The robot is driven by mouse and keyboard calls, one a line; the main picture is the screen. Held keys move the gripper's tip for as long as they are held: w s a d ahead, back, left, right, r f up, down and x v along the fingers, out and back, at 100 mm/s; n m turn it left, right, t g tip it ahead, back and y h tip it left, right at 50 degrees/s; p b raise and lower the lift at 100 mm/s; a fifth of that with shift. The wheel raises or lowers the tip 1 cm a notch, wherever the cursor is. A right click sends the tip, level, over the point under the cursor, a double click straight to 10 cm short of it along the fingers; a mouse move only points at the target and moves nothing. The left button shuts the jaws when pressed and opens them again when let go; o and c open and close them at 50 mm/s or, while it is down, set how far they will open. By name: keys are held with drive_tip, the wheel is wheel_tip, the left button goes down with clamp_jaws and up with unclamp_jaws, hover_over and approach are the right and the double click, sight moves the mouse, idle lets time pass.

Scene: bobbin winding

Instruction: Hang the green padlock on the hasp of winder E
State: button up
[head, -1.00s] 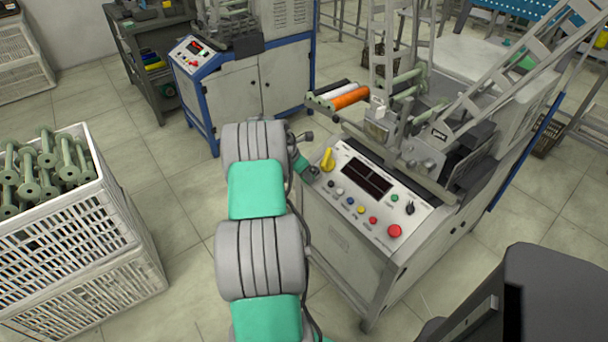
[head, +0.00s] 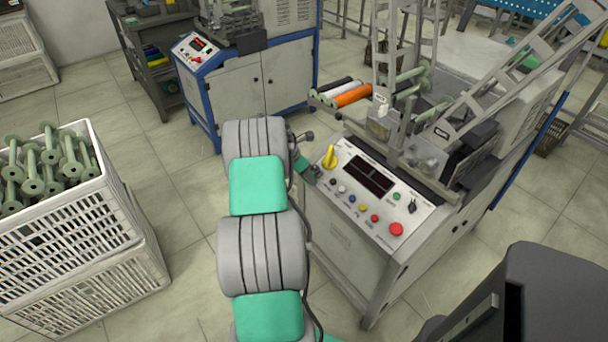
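A grey winder (head: 345,235) with a sloped control panel (head: 390,207) stands right of my arm. A yellow switch handle (head: 330,157) sits at the panel's upper left corner. I cannot read a letter on this winder or make out a hasp. My arm reaches up the picture, and a small teal and dark part shows past its far links, close to the panel's left edge near the yellow handle. My gripper's fingers cannot be made out there. I cannot make out the green padlock in this view.
A white crate (head: 75,235) of green bobbins (head: 45,165) stands at left. A blue-framed winder (head: 235,85) stands behind. Rods with white and orange bobbins (head: 352,96) jut out above the near winder's panel. Bare tiled floor (head: 165,165) lies between crate and arm.

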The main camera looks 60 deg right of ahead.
drive_tip(key=shift+r, duration=0.1)
drive_tip(key=v, duration=0.7)
drive_tip(key=shift+a+r+p, duration=0.15)
drive_tip(key=shift+r+p, duration=0.15)
drive_tip(key=shift+p, duration=0.05)
